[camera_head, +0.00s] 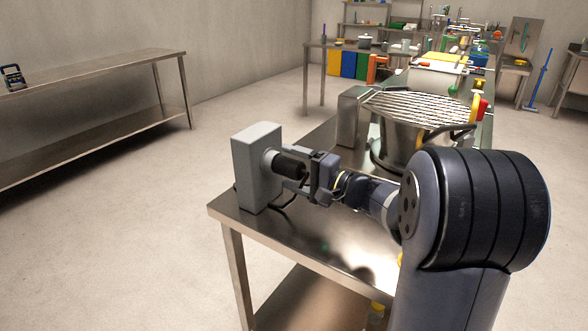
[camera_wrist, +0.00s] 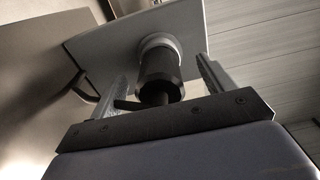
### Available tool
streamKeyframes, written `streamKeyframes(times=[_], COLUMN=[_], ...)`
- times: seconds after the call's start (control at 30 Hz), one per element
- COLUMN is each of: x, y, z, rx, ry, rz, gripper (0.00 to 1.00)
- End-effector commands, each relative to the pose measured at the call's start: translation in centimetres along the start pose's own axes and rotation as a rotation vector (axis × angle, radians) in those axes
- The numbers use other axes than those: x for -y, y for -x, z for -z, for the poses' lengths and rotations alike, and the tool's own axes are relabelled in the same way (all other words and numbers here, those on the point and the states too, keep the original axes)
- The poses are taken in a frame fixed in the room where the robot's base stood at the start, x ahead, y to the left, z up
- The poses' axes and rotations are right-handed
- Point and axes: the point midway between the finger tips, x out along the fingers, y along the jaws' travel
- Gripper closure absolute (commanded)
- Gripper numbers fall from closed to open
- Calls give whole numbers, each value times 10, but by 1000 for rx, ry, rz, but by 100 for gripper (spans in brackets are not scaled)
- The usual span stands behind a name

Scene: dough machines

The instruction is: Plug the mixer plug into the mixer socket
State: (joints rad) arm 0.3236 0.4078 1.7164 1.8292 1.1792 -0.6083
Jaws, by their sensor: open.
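The mixer socket is a grey box (camera_head: 256,165) standing on the near left corner of the metal table, with a round light collar on its face. The black cylindrical mixer plug (camera_head: 291,163) sits end-on against this collar. In the wrist view the plug (camera_wrist: 158,72) is in line with the collar (camera_wrist: 161,43) and no gap shows. How deep it goes is hidden. My gripper (camera_head: 302,176) is open around the plug. In the wrist view its two fingers stand one on each side, with space between them and the plug.
A dark cable (camera_head: 285,204) hangs below the plug by the box. A mixer bowl with a wire guard (camera_head: 415,105) stands behind my arm on the metal table (camera_head: 330,242). Another metal table (camera_head: 95,75) is at the left wall. The floor between the tables is clear.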

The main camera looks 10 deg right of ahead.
Motion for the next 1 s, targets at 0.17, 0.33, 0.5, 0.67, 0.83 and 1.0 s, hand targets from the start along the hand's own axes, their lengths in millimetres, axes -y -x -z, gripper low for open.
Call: streamKeyframes(times=[0.17, 0.33, 0.5, 0.67, 0.83, 1.0], x=[0, 0, 0, 0, 0, 0], y=[0, 0, 1, 6, 12, 16], z=[0, 0, 0, 0, 0, 0], rx=[0, 0, 0, -1, -1, -1], ry=[0, 0, 0, 1, 1, 0], rz=[0, 0, 0, 1, 2, 1], gripper=[22, 22, 22, 22, 22, 22])
